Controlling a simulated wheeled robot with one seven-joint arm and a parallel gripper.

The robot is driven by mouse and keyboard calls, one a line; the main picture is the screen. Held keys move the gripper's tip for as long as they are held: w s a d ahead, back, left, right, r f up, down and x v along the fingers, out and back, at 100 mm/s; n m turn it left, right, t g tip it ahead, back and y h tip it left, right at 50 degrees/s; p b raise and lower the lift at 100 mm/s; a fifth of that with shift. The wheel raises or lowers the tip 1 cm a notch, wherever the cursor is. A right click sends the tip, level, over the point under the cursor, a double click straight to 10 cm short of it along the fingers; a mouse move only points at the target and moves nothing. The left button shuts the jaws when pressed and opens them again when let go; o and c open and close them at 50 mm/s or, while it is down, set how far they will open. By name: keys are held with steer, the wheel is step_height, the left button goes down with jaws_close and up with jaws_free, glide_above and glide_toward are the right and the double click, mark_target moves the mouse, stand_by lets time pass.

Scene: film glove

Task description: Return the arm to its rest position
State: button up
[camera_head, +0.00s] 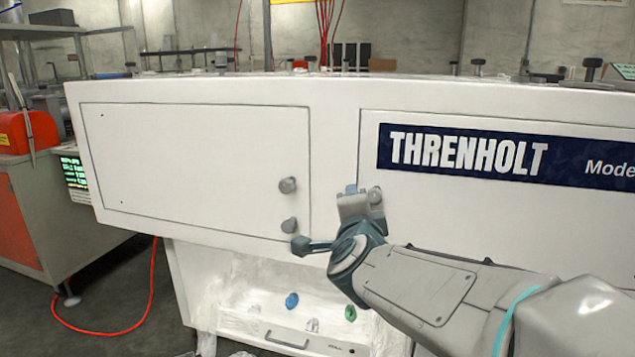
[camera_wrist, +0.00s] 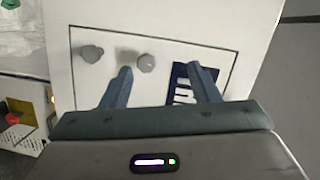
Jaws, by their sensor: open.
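My arm (camera_head: 430,290) reaches in from the lower right of the head view. My gripper (camera_head: 350,192) is in front of the white machine (camera_head: 335,120), close to the gap between its two door panels. In the wrist view my gripper (camera_wrist: 162,78) shows two blue-grey fingers spread apart with nothing between them. A grey knob (camera_wrist: 146,62) appears beyond and between the fingertips. I cannot tell the exact distance from the fingers to the panel. In the head view my wrist partly covers the right panel's lower left corner.
The left door panel (camera_head: 190,160) has two grey knobs (camera_head: 288,186) at its right edge. A blue knob (camera_head: 292,300) and a green knob (camera_head: 350,313) sit below. A red-orange cable (camera_head: 140,320) lies on the floor at left, near a grey cabinet (camera_head: 70,215).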

steer(key=s+a+r+n+g+y+p, duration=0.1)
steer(key=s+r+n+g+y+p, duration=0.5)
steer(key=n+p, duration=0.55)
steer(key=s+d+r+n+g+h+p, duration=0.1)
steer(key=s+d+n+g+h+p, duration=0.1)
steer(key=s+p, duration=0.5)
steer(key=s+d+r+n+g+h+p, duration=0.1)
steer(key=s+d+n+g+h+p, duration=0.1)
steer(key=s+d+g+p, duration=0.3)
steer(key=s+n+g+p, duration=0.1)
steer(key=s+p, duration=0.2)
steer(key=s, duration=0.2)
steer(key=shift+d+r+h, duration=0.15)
steer(key=shift+d+h, duration=0.05)
steer(key=shift+h, duration=0.1)
